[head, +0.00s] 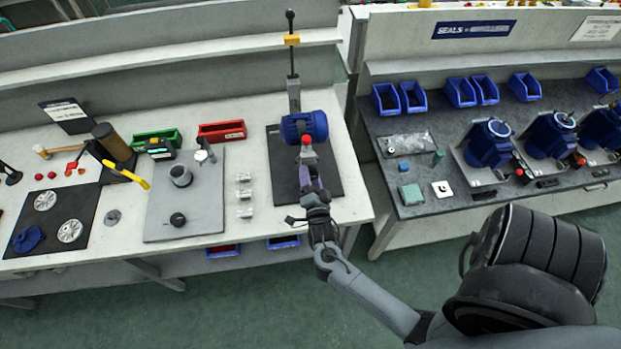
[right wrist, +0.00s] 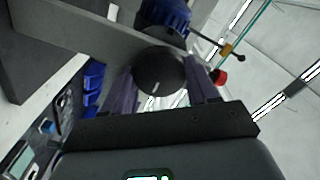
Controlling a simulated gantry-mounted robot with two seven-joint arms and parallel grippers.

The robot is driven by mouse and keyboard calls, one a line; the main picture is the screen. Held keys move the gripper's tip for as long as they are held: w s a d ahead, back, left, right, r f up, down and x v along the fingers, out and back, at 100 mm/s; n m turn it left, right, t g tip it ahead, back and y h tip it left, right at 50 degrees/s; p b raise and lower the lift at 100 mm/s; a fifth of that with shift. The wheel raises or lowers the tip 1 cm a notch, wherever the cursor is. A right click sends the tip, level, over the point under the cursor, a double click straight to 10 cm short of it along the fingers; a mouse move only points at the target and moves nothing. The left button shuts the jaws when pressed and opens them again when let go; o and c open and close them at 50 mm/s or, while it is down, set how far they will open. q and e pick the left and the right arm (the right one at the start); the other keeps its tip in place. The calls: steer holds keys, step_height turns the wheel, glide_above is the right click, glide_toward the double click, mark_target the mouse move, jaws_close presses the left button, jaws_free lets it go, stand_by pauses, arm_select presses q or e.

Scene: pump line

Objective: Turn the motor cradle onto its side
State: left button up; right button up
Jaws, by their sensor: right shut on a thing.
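The motor cradle carries a blue motor (head: 305,127) over the black mat on the left bench. A grey bracket of the cradle (head: 295,95) shows behind the motor, and a red knob (head: 306,140) at its near side. My right gripper (head: 312,183) reaches in from the front. In the right wrist view its two fingers (right wrist: 160,88) stand either side of a dark round knob (right wrist: 158,72) on the cradle, with a grey plate (right wrist: 90,35) and the blue motor (right wrist: 165,14) beyond. The fingers hide part of the knob. My left gripper is not in view.
A black lever with a yellow collar (head: 292,40) rises behind the motor. The black mat (head: 335,180) is bare around the cradle. A grey fixture plate (head: 205,215) and several small metal parts (head: 244,195) lie to the left. A second bench (head: 440,205) stands right.

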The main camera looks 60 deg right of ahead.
stand_by(0.3)
steer(key=o, duration=1.5)
